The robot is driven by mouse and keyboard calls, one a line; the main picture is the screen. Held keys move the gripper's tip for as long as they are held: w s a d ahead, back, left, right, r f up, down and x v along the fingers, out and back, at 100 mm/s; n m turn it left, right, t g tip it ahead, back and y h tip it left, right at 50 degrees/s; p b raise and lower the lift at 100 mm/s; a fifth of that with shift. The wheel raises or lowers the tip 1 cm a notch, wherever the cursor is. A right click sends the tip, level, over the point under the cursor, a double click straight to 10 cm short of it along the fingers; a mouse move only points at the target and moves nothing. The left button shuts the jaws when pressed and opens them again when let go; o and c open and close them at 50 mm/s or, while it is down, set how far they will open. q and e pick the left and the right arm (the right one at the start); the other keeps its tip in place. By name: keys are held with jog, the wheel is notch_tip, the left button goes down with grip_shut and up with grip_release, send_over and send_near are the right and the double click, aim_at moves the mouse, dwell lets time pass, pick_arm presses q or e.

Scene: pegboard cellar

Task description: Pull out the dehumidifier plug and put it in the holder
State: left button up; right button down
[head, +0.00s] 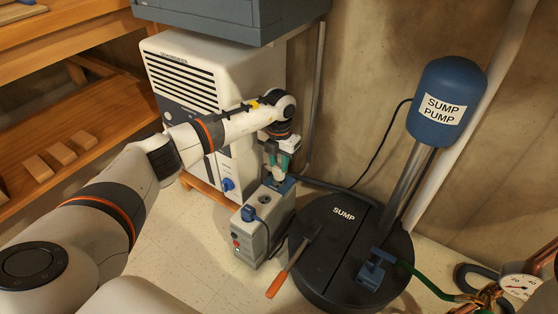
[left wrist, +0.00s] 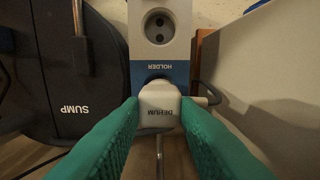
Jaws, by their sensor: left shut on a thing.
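My left gripper (head: 281,165) has green fingers and is shut on the white dehumidifier plug, lettered DEHUM (left wrist: 161,103). The plug is over the blue holder end (head: 283,184) of the grey power box (head: 263,235). In the left wrist view the holder (left wrist: 148,70) shows a dark opening, partly hidden behind the plug. I cannot tell whether the plug touches the holder or is inside it. An empty round socket (left wrist: 159,26) is beside the holder on the box. The white dehumidifier (head: 215,70) stands behind my left arm. My right gripper is not in view.
A blue plug (head: 250,213) sits at the near end of the box. The black sump lid (head: 328,255) is close on the right, with an orange-handled tool (head: 283,279) at its edge. The blue sump pump (head: 445,100) rises behind it. A wooden shelf (head: 80,130) is left.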

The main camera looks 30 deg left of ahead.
aim_at(279, 166)
pick_arm(q)
jog(key=shift+f, duration=1.75)
dwell(1.8)
jog(key=shift+f, duration=0.1)
dwell(0.7)
dwell(1.1)
jog(key=o, duration=1.2)
jog(key=shift+c, duration=0.2)
jog(key=o, duration=0.5)
